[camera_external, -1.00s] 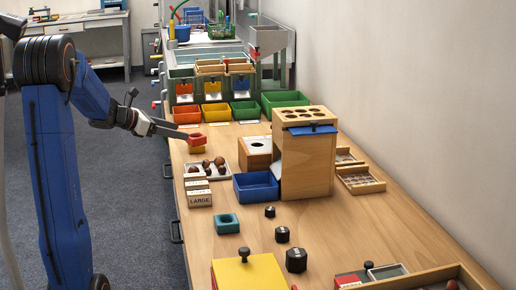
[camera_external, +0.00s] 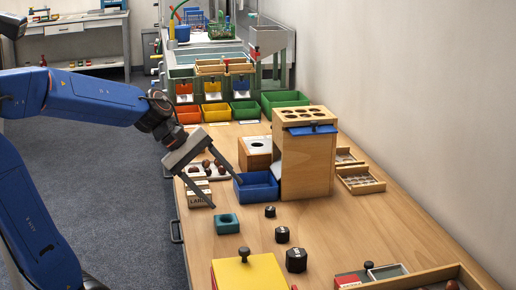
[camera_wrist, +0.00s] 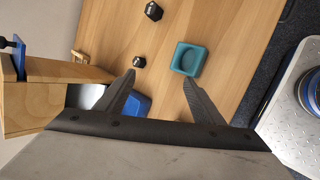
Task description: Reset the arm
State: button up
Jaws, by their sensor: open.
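My gripper (camera_external: 227,194) is open and empty, with its two fingers spread wide and pointing down above the near left part of the wooden table (camera_external: 215,255). In the external view its fingers pass in front of the chestnut tray and the LARGE box (camera_external: 199,199), and one tip overlaps the blue bin (camera_external: 257,187). In the wrist view the open fingers (camera_wrist: 157,80) point towards a teal square holder (camera_wrist: 188,58), with nothing between them. The teal holder also shows in the external view (camera_external: 228,223). The red and yellow blocks are hidden behind my arm or gripper.
A tall wooden box (camera_external: 307,160) stands right of the blue bin. Black weights (camera_external: 296,260) stand on the table, near a yellow box (camera_external: 248,275). Coloured bins (camera_external: 217,112) line the back.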

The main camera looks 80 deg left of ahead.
jog(key=s+d+m, duration=0.2)
jog(key=d+m, duration=0.1)
jog(key=s+d+f+m+g, duration=0.1)
jog(key=s+d+m, duration=0.1)
jog(key=d+m, duration=0.1)
jog(key=s+d+f+m+g, duration=0.1)
jog(key=s+d+m, duration=0.2)
jog(key=d, duration=0.2)
jog(key=shift+y, duration=0.3)
jog(key=s+d+f+m+g+y, duration=0.1)
jog(key=s+d+f+m+y, duration=0.1)
jog(key=s+m, duration=0.7)
jog(key=shift+s+d+f+m, duration=0.15)
jog(key=shift+d+f+m, duration=0.45)
jog(key=shift+m, duration=0.1)
